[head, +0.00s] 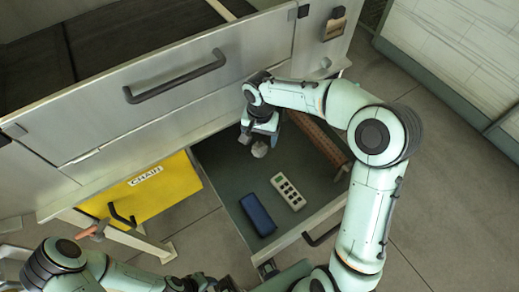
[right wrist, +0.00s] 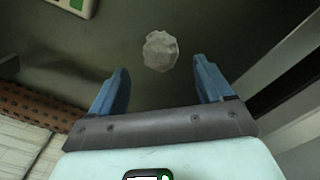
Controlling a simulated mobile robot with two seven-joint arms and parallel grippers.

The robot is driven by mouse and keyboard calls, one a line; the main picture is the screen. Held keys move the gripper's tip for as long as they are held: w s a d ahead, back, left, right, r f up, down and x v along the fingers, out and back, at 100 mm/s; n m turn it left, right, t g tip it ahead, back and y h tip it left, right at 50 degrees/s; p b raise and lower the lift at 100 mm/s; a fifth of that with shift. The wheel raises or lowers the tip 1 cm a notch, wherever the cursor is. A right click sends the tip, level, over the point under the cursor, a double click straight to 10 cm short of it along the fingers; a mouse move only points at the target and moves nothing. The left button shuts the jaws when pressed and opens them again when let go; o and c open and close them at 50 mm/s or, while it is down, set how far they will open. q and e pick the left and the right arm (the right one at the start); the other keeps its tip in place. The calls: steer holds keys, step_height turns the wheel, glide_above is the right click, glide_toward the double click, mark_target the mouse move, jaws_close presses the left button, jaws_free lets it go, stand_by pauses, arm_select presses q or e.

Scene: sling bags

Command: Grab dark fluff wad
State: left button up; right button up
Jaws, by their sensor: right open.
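A small rounded, faceted grey wad (head: 259,149) shows in the open drawer (head: 222,172), toward its far end, in the head view. It is the only wad-like thing I see, and it looks mid to light grey. My right gripper (head: 262,135) reaches down over the drawer at the wad. In the right wrist view the wad (right wrist: 160,51) lies just beyond the open blue fingers (right wrist: 160,76), roughly centred between them. The fingers do not touch it. My left arm shows at the bottom left, but its gripper jaws are not visible.
In the drawer lie a dark blue case (head: 258,214) and a pale box with dark buttons (head: 288,191). A perforated brown bar (head: 318,136) runs along the drawer's right side. A yellow drawer front marked CHAIN (head: 150,195) stands left. A closed steel drawer (head: 200,85) is behind.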

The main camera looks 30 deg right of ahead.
mark_target(260, 146)
steer(key=shift+f, duration=3.1)
steer(key=c, duration=1.1)
